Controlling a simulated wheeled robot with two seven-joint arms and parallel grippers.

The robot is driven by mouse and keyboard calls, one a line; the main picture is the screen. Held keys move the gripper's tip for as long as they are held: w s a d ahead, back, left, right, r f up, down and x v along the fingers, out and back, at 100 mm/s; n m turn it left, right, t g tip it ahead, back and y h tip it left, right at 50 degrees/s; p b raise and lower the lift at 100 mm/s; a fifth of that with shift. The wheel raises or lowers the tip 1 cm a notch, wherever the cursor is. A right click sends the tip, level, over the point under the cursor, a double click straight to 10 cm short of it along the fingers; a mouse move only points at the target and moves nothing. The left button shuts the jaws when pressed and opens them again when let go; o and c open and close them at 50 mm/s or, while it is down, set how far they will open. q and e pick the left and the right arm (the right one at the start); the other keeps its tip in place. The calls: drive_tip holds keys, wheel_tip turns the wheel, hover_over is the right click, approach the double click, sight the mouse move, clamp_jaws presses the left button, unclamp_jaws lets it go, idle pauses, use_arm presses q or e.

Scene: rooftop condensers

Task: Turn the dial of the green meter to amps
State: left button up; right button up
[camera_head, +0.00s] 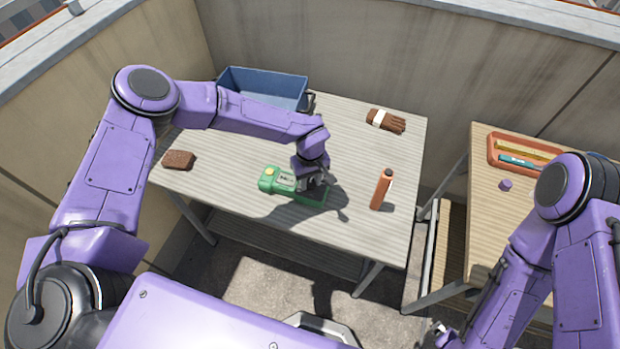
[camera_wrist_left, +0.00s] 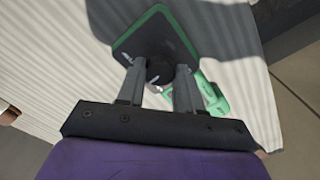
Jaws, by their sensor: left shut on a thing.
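The green meter (camera_head: 266,184) lies on the slatted table with a small display and a yellow spot at its left end. In the left wrist view the meter (camera_wrist_left: 135,36) shows a dark face with a green rim and white marks near a round dark dial (camera_wrist_left: 160,73). My left gripper (camera_head: 309,184) is over the meter's right part. In the wrist view its two fingers (camera_wrist_left: 158,82) are shut on the dial, one on each side. The dial's setting cannot be read. Only a small part of my right gripper (camera_head: 441,335) shows at the bottom edge.
A second table (camera_head: 483,190) at right bears an orange tray (camera_head: 497,157).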

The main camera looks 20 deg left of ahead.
sight(311, 183)
use_arm(q)
drive_tip(key=shift+m, duration=0.3)
drive_tip(key=o, duration=1)
drive_tip(key=shift+o, duration=0.2)
wheel_tip(311, 183, up, 11)
drive_tip(key=b, duration=0.2)
drive_tip(key=shift+f, duration=0.2)
drive_tip(key=shift+d, duration=0.1)
